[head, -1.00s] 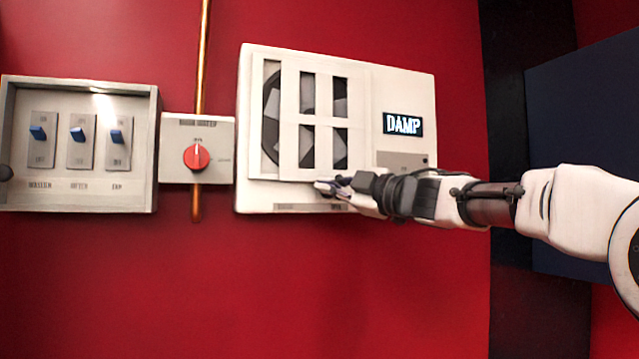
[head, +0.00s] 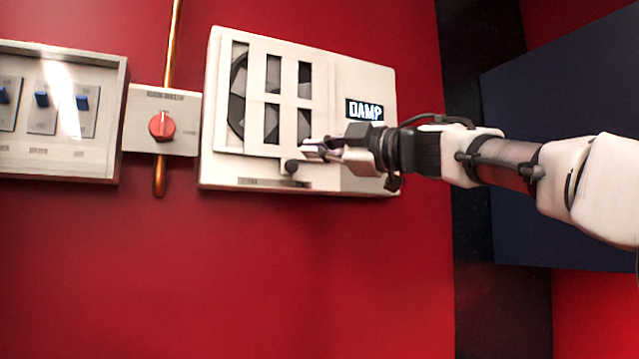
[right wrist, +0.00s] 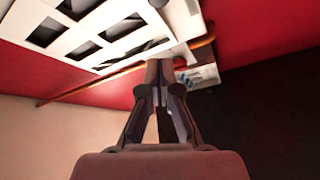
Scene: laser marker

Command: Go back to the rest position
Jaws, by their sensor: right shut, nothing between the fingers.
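My right gripper (head: 312,150) is shut and empty. It is in front of the lower part of a white fan unit (head: 225,170), just right of a small dark knob (head: 291,166) on its lower edge. I cannot tell whether it touches the unit. In the right wrist view the closed fingers (right wrist: 160,68) point toward the unit's white slotted grille (right wrist: 95,40). The unit's display (head: 366,110) reads "DAMP". My left gripper is not in view.
Left of the fan unit is a small box with a red rotary knob (head: 162,126), with a copper pipe (head: 160,178) running behind it. Further left is a panel box (head: 60,165) with blue switches. A dark blue panel (head: 560,100) stands at the right. The red wall below is clear.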

